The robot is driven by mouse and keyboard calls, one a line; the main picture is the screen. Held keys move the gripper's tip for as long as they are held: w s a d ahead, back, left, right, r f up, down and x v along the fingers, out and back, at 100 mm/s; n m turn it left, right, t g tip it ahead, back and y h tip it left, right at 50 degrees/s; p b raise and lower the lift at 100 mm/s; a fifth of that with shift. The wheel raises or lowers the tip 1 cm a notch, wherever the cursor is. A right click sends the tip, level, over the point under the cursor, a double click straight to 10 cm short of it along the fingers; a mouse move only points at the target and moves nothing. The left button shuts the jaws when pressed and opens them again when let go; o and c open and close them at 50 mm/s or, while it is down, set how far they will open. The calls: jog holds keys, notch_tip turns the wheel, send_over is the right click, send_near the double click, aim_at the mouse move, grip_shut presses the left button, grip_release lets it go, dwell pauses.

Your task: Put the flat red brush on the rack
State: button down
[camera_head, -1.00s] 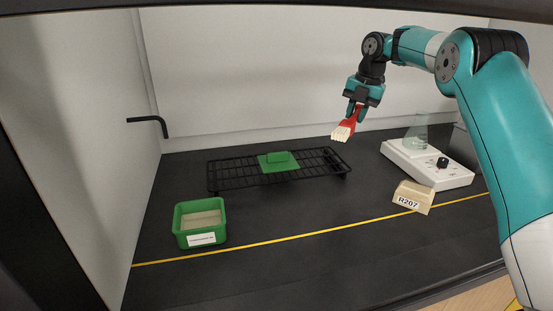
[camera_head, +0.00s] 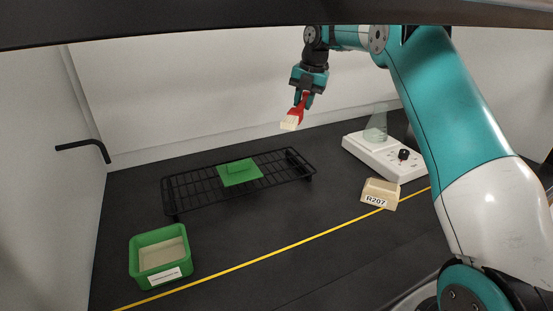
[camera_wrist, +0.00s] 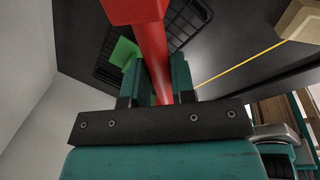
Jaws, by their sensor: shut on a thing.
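The flat red brush (camera_head: 299,113) has a red handle and pale bristles pointing down and to the left in the head view. My gripper (camera_head: 304,98) is shut on its handle and holds it in the air, above and near the right end of the rack. In the wrist view the red brush (camera_wrist: 152,45) runs between the fingers of my gripper (camera_wrist: 158,82). The black wire rack (camera_head: 213,204) stands on the dark bench; its slats also show in the wrist view (camera_wrist: 95,48).
A green tub (camera_head: 138,270) with pale contents stands at front left. A tan block labelled R207 (camera_head: 380,193) and a white device (camera_head: 372,155) with a glass flask (camera_head: 376,125) are at right. A black hooked bar (camera_head: 80,145) juts from the left wall. The rack's right part looks clear.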

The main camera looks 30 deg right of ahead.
aim_at(299, 159)
notch_tip(299, 159, down, 16)
jog(key=shift+f+p, duration=0.2)
jog(key=shift+p, duration=0.85)
jog(key=c, duration=0.9)
grip_release()
jog(key=shift+c, duration=0.2)
jog(key=shift+r, duration=0.1)
notch_tip(299, 159, up, 12)
jog(key=s+d+b, duration=0.1)
jog(key=b, duration=0.1)
jog(key=shift+s+d, duration=0.3)
jog(key=shift+d, duration=0.1)
